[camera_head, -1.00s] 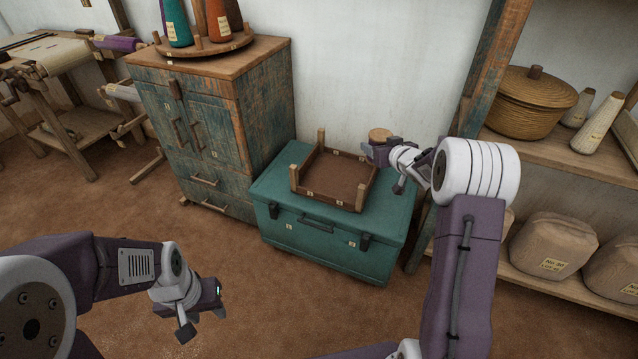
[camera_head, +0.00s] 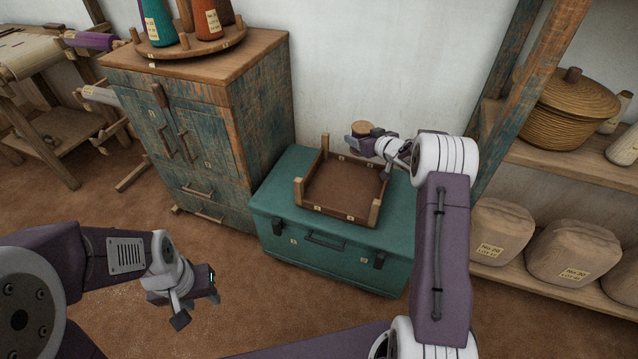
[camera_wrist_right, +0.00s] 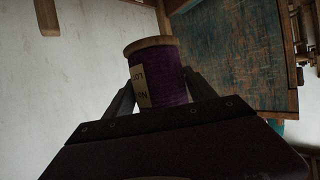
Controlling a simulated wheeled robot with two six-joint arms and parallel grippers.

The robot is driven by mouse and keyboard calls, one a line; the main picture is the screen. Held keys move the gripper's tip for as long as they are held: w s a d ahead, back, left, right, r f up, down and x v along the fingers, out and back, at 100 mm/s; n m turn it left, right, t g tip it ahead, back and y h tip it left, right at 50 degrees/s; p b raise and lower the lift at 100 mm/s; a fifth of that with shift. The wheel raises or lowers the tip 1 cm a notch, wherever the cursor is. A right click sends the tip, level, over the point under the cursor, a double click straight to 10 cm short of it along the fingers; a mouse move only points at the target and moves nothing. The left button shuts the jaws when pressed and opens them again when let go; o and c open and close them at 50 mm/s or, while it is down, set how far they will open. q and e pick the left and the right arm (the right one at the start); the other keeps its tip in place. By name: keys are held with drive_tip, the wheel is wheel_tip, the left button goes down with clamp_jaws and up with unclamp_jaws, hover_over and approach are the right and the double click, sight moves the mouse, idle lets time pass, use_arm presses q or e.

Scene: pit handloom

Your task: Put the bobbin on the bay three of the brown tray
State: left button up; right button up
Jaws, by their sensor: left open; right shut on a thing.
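The bobbin shows in the right wrist view as a purple spool (camera_wrist_right: 158,78) with a pale label and a wooden rim. My right gripper (camera_wrist_right: 160,98) is shut on it. In the head view the bobbin's round wooden end (camera_head: 362,128) shows above the right gripper (camera_head: 362,141), over the back right part of the brown tray. The brown tray (camera_head: 318,208) lies on the teal chest, with wooden corner posts and small number tags on its rim. Its floor looks empty, partly hidden by the gripper. My left gripper (camera_head: 205,298) is open and empty above the floor, at lower left.
The teal chest (camera_head: 300,245) stands between a worn blue-green cabinet (camera_head: 190,130) and a wooden shelf. The cabinet carries a round board with yarn cones (camera_head: 205,20). The shelf holds a lidded basket (camera_head: 565,110) and wrapped bundles (camera_head: 575,247). A loom (camera_head: 50,110) is at far left.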

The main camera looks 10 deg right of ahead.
drive_tip(key=f, duration=0.1)
drive_tip(key=f+b, duration=0.1)
drive_tip(key=f, duration=0.1)
drive_tip(key=shift+w+f, duration=0.15)
drive_tip(key=shift+w, duration=0.15)
drive_tip(key=s+f+b, duration=0.1)
drive_tip(key=b, duration=0.2)
drive_tip(key=shift+s+d+f, duration=0.1)
drive_tip(key=shift+s+f, duration=0.05)
drive_tip(key=shift+s, duration=0.05)
drive_tip(key=a+f+b, duration=0.6)
drive_tip(key=a+b, duration=0.1)
drive_tip(key=a+f+b, duration=0.3)
drive_tip(key=a, duration=0.1)
drive_tip(key=shift+w+a+f+b, duration=0.2)
drive_tip(key=shift+w+f+b, duration=0.05)
drive_tip(key=shift+w+b, duration=0.05)
drive_tip(key=shift+a, duration=0.2)
wheel_tip(320, 180, down, 4)
drive_tip(key=b, duration=0.3)
drive_tip(key=shift+f, duration=0.1)
drive_tip(key=shift+r, duration=0.2)
drive_tip(key=shift+f, duration=0.1)
drive_tip(key=o, duration=1.5)
drive_tip(key=shift+f, duration=0.15)
use_arm(q)
wheel_tip(320, 180, down, 19)
drive_tip(key=shift+s+r, duration=0.15)
drive_tip(key=shift+s, duration=0.2)
